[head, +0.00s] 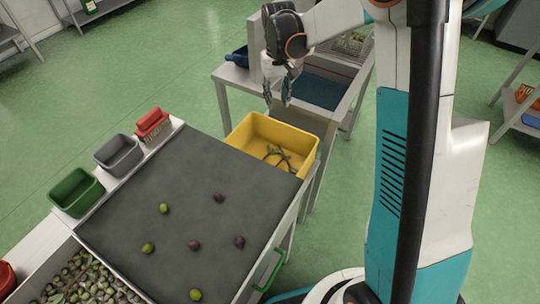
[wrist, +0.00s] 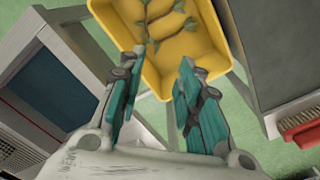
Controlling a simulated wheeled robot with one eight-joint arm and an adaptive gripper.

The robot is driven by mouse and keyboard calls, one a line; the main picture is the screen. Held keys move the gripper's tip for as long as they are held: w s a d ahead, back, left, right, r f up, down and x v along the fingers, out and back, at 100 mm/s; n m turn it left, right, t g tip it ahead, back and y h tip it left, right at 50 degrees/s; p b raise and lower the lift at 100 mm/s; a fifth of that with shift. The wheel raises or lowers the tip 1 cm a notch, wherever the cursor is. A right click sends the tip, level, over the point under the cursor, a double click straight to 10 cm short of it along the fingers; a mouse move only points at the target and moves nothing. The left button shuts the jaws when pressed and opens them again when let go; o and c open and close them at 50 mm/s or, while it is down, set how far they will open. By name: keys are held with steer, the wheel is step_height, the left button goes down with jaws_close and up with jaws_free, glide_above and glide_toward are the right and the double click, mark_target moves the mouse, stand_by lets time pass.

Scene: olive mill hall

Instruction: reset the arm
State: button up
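My gripper (head: 279,90) hangs from my arm above the gap behind the yellow bin, pointing down. In the wrist view my gripper (wrist: 154,88) shows its two teal fingers apart with nothing between them. The yellow bin (head: 243,133) lies ahead of the fingertips and also shows in the wrist view (wrist: 154,82). A leafy twig (wrist: 160,22) lies in the bin.
The dark sorting table (head: 180,215) holds several green and purple olives. A side table (head: 322,90) with a blue surface stands behind. Olives fill a tray (head: 40,280) at front left.

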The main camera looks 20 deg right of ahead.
steer(key=s+r+t, duration=0.3)
steer(key=s+r, duration=0.9)
steer(key=s, duration=0.1)
steer(key=s+t, duration=0.4)
steer(key=s, duration=1.1)
steer(key=shift+s, duration=0.2)
